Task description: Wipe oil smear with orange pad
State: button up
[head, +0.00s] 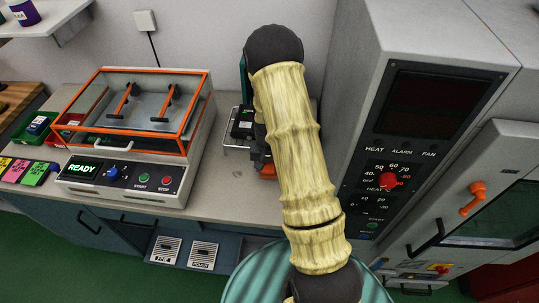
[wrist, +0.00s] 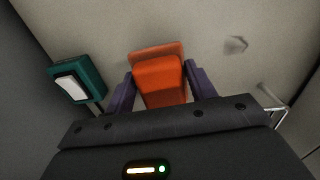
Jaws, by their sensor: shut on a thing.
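The orange pad (wrist: 159,82) is between the two purple fingers of my gripper (wrist: 160,72), which is shut on it. The pad shows a block-like grip with a wider orange part behind it. A small grey smear (wrist: 236,45) lies on the pale surface to the upper right of the pad, apart from it. I cannot tell if the pad touches the surface.
A teal device with a white panel (wrist: 77,82) stands left of the gripper. A metal wire frame (wrist: 276,112) is at the right. In the head view, an orange-framed clear-lidded machine (head: 131,140) stands left, and a tall grey cabinet (head: 385,120) stands close on the right.

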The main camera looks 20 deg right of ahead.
notch_tip(320, 180, up, 3)
jog(key=shift+w+f+p, duration=0.1)
jog(key=shift+w+p, duration=0.05)
jog(key=shift+p, duration=0.7)
jog(key=shift+a+r+p, duration=0.2)
jog(key=shift+r+p, duration=0.25)
jog(key=shift+r, duration=0.15)
jog(key=shift+d+r, duration=0.1)
jog(key=shift+r, duration=0.2)
jog(key=shift+d+f, duration=0.1)
jog(key=shift+d, duration=0.1)
jog(key=shift+s, duration=0.2)
jog(key=shift+a, duration=0.1)
jog(key=a+f+n, duration=0.1)
jog(key=a+n, duration=0.1)
jog(key=a+f+n, duration=0.1)
jog(key=a+f, duration=0.1)
jog(key=a, duration=0.1)
jog(key=a+f+n, duration=0.2)
jog(key=a, duration=0.1)
jog(key=shift+s+a+f+n, duration=0.1)
jog(key=shift+a+f+n, duration=0.1)
jog(key=shift+a+n, duration=0.1)
jog(key=shift+d, duration=0.1)
